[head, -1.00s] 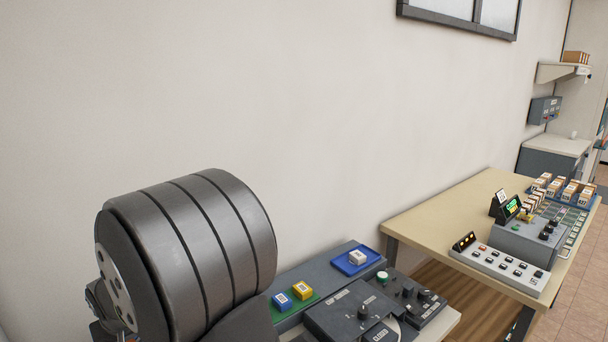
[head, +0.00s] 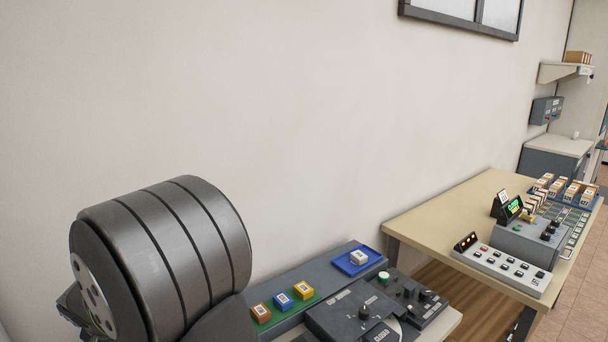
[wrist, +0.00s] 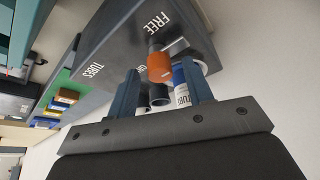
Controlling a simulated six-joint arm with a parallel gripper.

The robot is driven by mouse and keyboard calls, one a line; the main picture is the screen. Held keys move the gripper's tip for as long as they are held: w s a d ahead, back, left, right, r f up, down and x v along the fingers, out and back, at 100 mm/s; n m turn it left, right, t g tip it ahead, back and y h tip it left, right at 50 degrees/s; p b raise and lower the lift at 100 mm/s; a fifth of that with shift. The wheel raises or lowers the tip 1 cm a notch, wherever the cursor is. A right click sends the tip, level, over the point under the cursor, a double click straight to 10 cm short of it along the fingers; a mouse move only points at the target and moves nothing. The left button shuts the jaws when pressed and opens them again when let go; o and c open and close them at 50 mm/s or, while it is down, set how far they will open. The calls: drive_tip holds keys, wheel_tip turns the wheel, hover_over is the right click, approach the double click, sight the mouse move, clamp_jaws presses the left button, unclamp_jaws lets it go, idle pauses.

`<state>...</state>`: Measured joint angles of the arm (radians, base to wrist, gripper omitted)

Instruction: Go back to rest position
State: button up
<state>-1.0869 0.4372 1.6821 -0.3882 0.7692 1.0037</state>
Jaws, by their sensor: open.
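My gripper (wrist: 162,80) shows in the wrist view as two dark blue fingers standing apart from a grey bar. It is open. Beyond and between the fingers are an orange round cap (wrist: 160,67), a dark cylinder (wrist: 159,95) and a white-and-blue labelled tube (wrist: 184,97). I cannot tell how close the fingers are to them. In the head view my dark arm fills the lower left and the gripper's fingers are hidden.
A grey unit marked FREE and TUBES (wrist: 120,45) is near the gripper. Brown (head: 261,313), blue (head: 283,300) and yellow (head: 303,290) blocks sit on a green strip. A blue tray (head: 345,268) holds a white block. A wooden table (head: 440,215) with control boxes stands right.

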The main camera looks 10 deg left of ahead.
drive_tip(key=shift+a+m+h, duration=0.1)
drive_tip(key=shift+m+h, duration=0.4)
drive_tip(key=shift+m, duration=0.7)
drive_tip(key=o, duration=1.2)
drive_tip(key=shift+c, duration=0.2)
drive_tip(key=shift+s+r+y, duration=0.1)
drive_tip(key=shift+s+y, duration=0.2)
drive_tip(key=s+d+r+n+t+y, duration=0.3)
drive_tip(key=s+d+r+n+y, duration=0.3)
drive_tip(key=d+r+n+y, duration=0.3)
drive_tip(key=shift+w+d+f+x, duration=0.1)
drive_tip(key=shift+w+d+x, duration=0.05)
drive_tip(key=shift+x, duration=1.45)
drive_tip(key=shift+w+d+f+x, duration=0.1)
drive_tip(key=shift+d+x, duration=0.05)
drive_tip(key=shift+x, duration=1.4)
drive_tip(key=shift+w+d+f+x, duration=0.1)
drive_tip(key=shift+w+d+x, duration=0.05)
drive_tip(key=shift+x, duration=1.45)
drive_tip(key=shift+d+r, duration=0.1)
drive_tip(key=shift+r, duration=0.05)
